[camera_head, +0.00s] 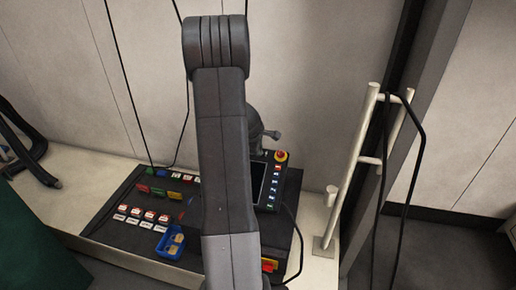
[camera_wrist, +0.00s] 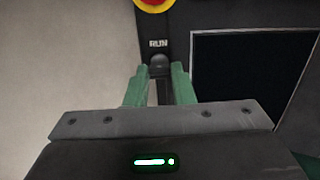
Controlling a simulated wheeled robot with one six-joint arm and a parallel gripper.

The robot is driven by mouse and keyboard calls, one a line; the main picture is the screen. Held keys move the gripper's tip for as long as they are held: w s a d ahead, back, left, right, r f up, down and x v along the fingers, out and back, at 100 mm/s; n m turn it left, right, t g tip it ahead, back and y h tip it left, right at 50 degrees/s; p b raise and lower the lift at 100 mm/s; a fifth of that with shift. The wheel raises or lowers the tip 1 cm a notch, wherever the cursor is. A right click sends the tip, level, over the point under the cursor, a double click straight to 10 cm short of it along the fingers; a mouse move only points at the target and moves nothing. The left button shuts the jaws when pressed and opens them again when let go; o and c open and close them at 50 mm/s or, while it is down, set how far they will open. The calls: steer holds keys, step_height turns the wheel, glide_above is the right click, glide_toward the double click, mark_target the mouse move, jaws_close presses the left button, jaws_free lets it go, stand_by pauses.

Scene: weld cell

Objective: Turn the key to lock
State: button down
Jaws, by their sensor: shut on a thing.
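In the wrist view my gripper's two green fingers (camera_wrist: 157,84) are closed in on a small dark key (camera_wrist: 160,64), one finger on each side. The key sits on a black panel just below a white RUN label (camera_wrist: 158,43). Which way the key is turned cannot be told. In the head view the black pendant (camera_head: 269,205) with its screen stands among the controls. My arm crosses in front of it and hides the key and my fingers.
A red emergency button on a yellow ring (camera_wrist: 154,3) is just above the key, and a dark screen (camera_wrist: 250,66) is close to the right. A black panel (camera_head: 110,228) bears several coloured controls and a blue tray (camera_head: 160,247). A pale handle rail (camera_head: 352,170) with a cable stands right.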

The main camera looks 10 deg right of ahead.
steer(key=c, duration=1.2)
jaws_free()
steer(key=shift+c, duration=0.2)
steer(key=p+v, duration=0.3)
steer(key=v, duration=1.1)
steer(key=shift+f, duration=0.2)
steer(key=b+x, duration=0.3)
steer(key=x, duration=1)
steer(key=shift+w+d+f, duration=0.15)
steer(key=shift+w+f, duration=0.05)
steer(key=shift+f, duration=0.05)
steer(key=shift+r, duration=0.15)
